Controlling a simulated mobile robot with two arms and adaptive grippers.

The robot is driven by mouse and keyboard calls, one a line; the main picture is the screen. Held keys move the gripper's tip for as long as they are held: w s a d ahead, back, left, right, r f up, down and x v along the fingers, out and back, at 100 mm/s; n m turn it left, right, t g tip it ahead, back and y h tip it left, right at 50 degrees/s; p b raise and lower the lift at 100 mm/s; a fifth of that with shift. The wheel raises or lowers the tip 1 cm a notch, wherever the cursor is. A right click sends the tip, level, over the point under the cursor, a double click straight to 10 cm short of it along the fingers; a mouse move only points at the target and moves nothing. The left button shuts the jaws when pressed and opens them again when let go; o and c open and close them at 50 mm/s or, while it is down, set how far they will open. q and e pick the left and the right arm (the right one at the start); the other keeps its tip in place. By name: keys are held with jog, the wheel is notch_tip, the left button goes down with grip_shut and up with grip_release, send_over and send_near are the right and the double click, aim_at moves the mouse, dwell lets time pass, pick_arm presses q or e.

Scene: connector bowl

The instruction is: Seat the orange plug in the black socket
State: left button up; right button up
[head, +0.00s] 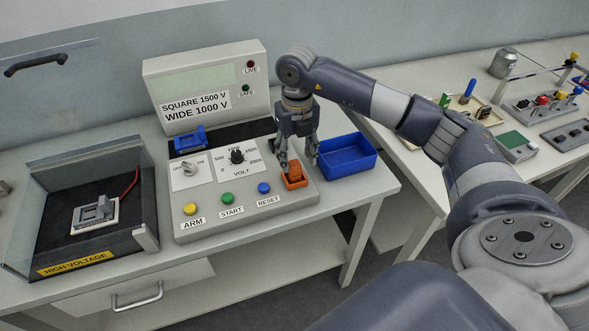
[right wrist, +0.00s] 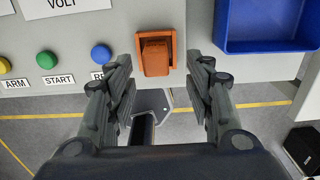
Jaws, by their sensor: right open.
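An orange block in an orange square frame (head: 293,180) sits on the front right corner of the grey console. It also shows in the right wrist view (right wrist: 156,54); I cannot tell whether the block is a loose plug. My right gripper (head: 297,164) is open, pointing down over this orange piece. In the right wrist view its fingers stand apart to either side of the block, with nothing held. I cannot make out a black socket for certain; a black strip (head: 235,134) runs along the console behind the dials, partly hidden by my gripper. My left gripper is not in view.
A blue bin (head: 347,155) stands just right of the console. A blue part (head: 188,141) lies on the black strip's left end. Buttons, dials and an upright display panel (head: 205,80) are close by. A high-voltage bay (head: 60,240) holds a pale device at left.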

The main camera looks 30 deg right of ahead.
aim_at(294, 163)
jog(key=f, duration=0.1)
jog(key=f+p, duration=0.1)
jog(key=f, duration=0.1)
jog(key=shift+w+a+f+p, duration=0.15)
jog(key=shift+w+f+p, duration=0.15)
jog(key=shift+w+f, duration=0.05)
jog(key=shift+f, duration=0.5)
jog(key=c, duration=1.1)
jog(key=shift+r, duration=0.1)
jog(key=shift+c, duration=0.2)
